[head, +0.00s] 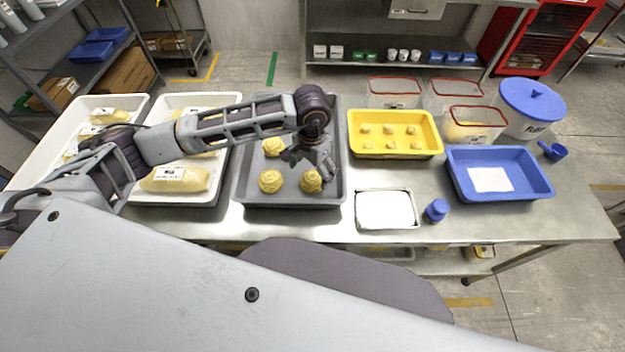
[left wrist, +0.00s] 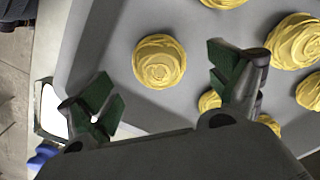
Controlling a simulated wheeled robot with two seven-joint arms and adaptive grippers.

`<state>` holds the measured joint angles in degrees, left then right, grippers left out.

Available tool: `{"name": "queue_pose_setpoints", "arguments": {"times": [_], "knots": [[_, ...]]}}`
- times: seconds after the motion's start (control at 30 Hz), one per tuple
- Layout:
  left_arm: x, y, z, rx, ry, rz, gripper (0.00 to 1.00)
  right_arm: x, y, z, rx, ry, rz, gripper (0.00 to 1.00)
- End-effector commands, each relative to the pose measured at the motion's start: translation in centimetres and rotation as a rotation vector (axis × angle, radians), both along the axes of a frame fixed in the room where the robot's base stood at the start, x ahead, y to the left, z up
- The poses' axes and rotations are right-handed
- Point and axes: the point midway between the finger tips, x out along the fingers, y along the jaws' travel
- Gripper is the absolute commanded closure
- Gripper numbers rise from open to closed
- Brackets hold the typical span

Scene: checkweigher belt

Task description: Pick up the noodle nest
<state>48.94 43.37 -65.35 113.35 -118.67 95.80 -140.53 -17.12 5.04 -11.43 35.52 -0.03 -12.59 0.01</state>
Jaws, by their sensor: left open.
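Several round yellow noodle nests lie in a grey tray (head: 246,196). One nest (head: 310,181) sits near the tray's front right corner, and another (head: 270,181) is to its left. My left gripper (head: 311,164) is open and empty above the right part of the tray, just behind the front right nest in the head view. In the left wrist view, a single nest (left wrist: 160,61) lies ahead of the gap between the open green-padded fingers (left wrist: 166,90), apart from both. Other nests are partly hidden by the right-hand finger and my arm. My right gripper is not in view.
A yellow tray (head: 395,154) with small pieces and a blue tray (head: 535,194) stand to the right. A small white-topped tray (head: 387,209) and a blue knob-like object (head: 436,210) are near the front edge. White trays (head: 142,111) with bagged goods stand left.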

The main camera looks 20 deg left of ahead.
Motion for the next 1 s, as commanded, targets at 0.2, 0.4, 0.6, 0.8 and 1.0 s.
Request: {"name": "queue_pose_setpoints", "arguments": {"times": [0.2, 0.4, 0.6, 0.8, 1.0], "knots": [[-0.2, -0.2, -1.8, 0.000, 0.005, 0.001, 0.09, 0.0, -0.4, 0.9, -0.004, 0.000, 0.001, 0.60], [-0.1, -0.2, -3.7, 0.001, 0.004, 0.000, 0.09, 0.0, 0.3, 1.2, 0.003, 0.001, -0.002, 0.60], [-0.1, -0.2, -4.4, -0.001, 0.001, 0.000, 0.09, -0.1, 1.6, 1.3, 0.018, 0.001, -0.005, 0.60], [-0.1, -0.2, -4.5, -0.001, 0.001, 0.000, 0.09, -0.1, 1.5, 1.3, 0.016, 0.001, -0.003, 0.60], [-0.1, -0.2, -4.4, -0.001, 0.001, 0.000, 0.09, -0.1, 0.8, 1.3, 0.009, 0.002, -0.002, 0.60]]}}
